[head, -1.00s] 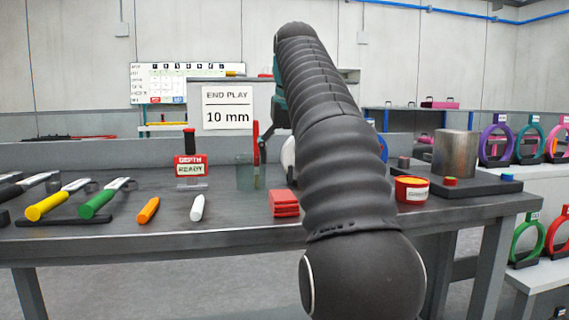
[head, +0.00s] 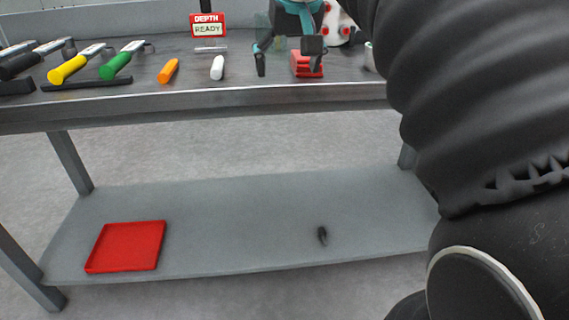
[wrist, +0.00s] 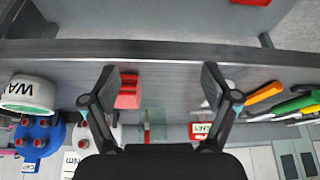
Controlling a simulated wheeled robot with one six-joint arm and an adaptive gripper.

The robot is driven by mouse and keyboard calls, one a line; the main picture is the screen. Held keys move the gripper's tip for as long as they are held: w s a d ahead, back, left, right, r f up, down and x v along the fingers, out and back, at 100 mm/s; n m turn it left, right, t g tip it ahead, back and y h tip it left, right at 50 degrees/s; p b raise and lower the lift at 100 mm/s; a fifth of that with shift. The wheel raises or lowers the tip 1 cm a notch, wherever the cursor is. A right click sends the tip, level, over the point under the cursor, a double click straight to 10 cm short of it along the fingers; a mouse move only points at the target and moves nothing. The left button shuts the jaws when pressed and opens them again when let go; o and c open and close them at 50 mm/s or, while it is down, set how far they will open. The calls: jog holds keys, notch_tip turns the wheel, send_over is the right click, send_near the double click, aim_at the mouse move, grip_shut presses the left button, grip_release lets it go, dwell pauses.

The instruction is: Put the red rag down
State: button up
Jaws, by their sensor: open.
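The red rag (head: 300,66) is a folded red stack lying on the workbench top near its front edge. My gripper (head: 287,58) is open above the bench, its right finger overlapping the rag in the head view. In the wrist view my gripper (wrist: 160,78) has its fingers wide apart. There the rag (wrist: 129,92) shows just inside the left finger. I cannot tell whether they touch. Nothing is held between the fingers.
A red tray (head: 125,247) and a small dark object (head: 322,235) lie on the lower shelf (head: 240,225). A READY sign (head: 208,26) stands behind.

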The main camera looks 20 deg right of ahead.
jog(key=s+a+f+n, duration=0.1)
jog(key=s+a+f, duration=0.2)
jog(key=s+f, duration=0.5)
jog(key=s+a+f, duration=0.4)
jog(key=s+f, duration=0.5)
jog(key=f, duration=0.8)
jog(key=shift+a+f+n+t+y, duration=0.2)
jog(key=shift+n+t+y, duration=0.1)
jog(key=shift+n+y, duration=0.1)
